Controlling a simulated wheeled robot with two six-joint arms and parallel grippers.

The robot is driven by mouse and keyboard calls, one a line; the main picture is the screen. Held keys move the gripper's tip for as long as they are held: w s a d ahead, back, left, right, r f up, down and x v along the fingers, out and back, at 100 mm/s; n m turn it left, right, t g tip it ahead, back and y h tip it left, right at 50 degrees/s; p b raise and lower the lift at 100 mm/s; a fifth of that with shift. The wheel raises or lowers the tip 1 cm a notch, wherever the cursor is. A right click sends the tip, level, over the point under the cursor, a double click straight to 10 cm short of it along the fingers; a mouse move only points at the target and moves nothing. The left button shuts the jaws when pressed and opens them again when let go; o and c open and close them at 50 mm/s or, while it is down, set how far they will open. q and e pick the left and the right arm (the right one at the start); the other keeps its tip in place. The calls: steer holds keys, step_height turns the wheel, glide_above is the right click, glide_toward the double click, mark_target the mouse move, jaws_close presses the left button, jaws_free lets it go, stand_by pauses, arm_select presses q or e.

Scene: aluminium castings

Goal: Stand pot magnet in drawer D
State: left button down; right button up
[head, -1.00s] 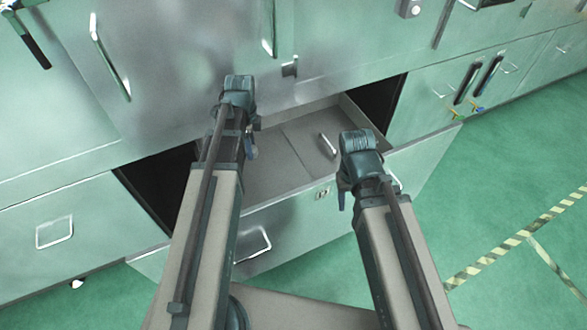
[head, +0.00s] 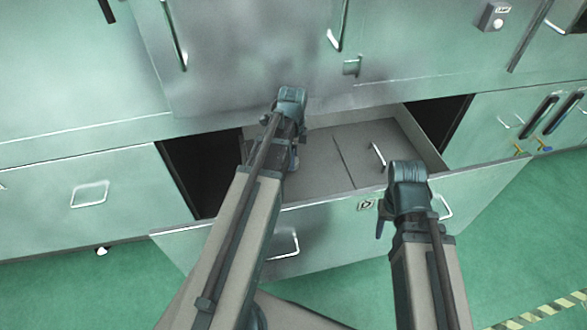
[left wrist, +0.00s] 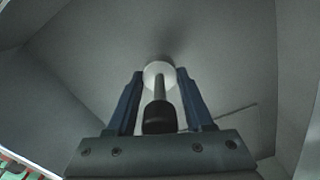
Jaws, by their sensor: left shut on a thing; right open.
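Drawer D (head: 330,232) is pulled out, with a D label on its front. Its grey floor (head: 325,155) shows in the head view. My left gripper (head: 293,160) points down over the left part of the drawer. In the left wrist view, its two blue fingers (left wrist: 160,85) are shut on the pot magnet (left wrist: 159,90), which shows a pale round disc, a grey rod and a black end. The drawer floor lies beyond it; whether they touch I cannot tell. My right gripper (head: 380,229) is open at the drawer's front right, its fingers mostly hidden by its wrist.
A cabinet panel (head: 250,50) rises behind the drawer. Green floor (head: 510,240) is clear at the right.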

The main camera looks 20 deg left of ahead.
arm_select(q)
steer(key=shift+f+b, duration=1.9)
steer(key=shift+b, duration=0.05)
steer(key=shift+r, duration=0.15)
steer(key=shift+c, duration=1.4)
jaws_free()
step_height(320, 180, up, 12)
steer(key=p, duration=1.2)
